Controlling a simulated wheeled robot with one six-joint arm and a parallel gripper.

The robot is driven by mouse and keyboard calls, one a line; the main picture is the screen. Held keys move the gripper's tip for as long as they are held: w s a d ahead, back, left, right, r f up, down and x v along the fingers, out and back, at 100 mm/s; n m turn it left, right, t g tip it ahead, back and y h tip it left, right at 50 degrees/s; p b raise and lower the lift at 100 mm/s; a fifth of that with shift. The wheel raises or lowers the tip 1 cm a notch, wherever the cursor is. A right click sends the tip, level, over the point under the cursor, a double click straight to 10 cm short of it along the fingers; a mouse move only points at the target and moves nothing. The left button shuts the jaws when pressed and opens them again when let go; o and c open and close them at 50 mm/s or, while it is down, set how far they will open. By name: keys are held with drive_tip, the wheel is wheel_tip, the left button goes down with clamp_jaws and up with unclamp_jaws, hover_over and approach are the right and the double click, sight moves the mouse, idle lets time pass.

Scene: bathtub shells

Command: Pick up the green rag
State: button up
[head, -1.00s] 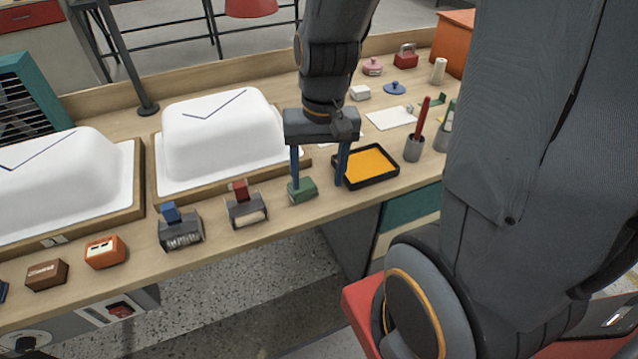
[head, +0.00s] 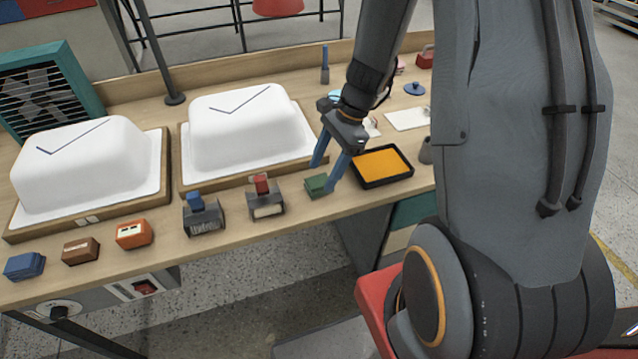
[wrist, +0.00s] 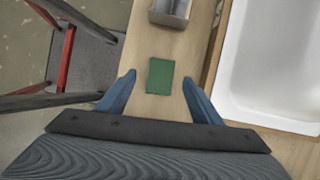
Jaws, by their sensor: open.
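The green rag (head: 317,185) is a small folded block lying on the wooden bench near its front edge, between a grey stamp holder and a black tray. In the wrist view the rag (wrist: 160,76) lies flat, ahead of the fingertips and roughly centred between them. My gripper (head: 327,174) is open and empty, with its blue fingers pointing down close to the rag. In the wrist view my gripper (wrist: 159,80) shows both fingers spread wider than the rag, with no contact visible there.
A black tray with an orange inside (head: 382,166) is right of the rag. A grey holder with a red top (head: 265,199) is to its left. A white tub shell (head: 240,125) stands behind on a wooden base. Bare bench surrounds the rag.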

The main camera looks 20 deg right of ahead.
sight(318, 181)
drive_tip(key=shift+x, duration=1.55)
drive_tip(key=shift+a, duration=0.1)
drive_tip(key=c, duration=1.1)
drive_tip(key=shift+c, duration=0.2)
drive_tip(key=shift+w+r, duration=0.1)
drive_tip(key=shift+r, duration=0.1)
wheel_tip(318, 181, up, 10)
drive_tip(key=shift+b, duration=0.45)
drive_tip(key=shift+f, duration=0.1)
drive_tip(key=o, duration=0.3)
drive_tip(key=shift+c, duration=1)
